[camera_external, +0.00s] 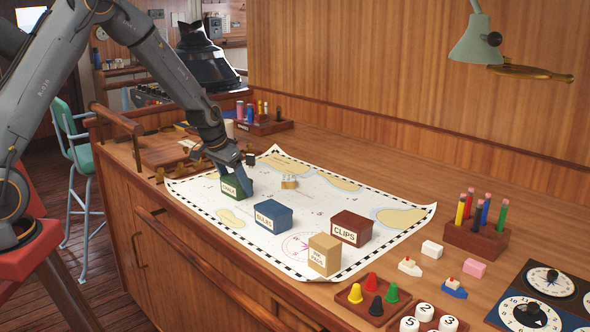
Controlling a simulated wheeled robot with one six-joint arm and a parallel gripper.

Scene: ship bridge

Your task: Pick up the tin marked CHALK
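The green tin marked CHALK (230,189) stands on the chart near its left edge, its label facing the camera. My gripper (238,174) reaches down from the upper left over this tin. A finger covers part of the tin's top and side. From this view I cannot tell whether the fingers are closed on the tin or apart. The tin appears to rest on the chart.
A blue tin (273,217), a red CLIPS tin (351,229) and a tan box (324,255) stand to the right on the chart (400,219). Pen holder (475,240), toy boats and game pieces occupy the right.

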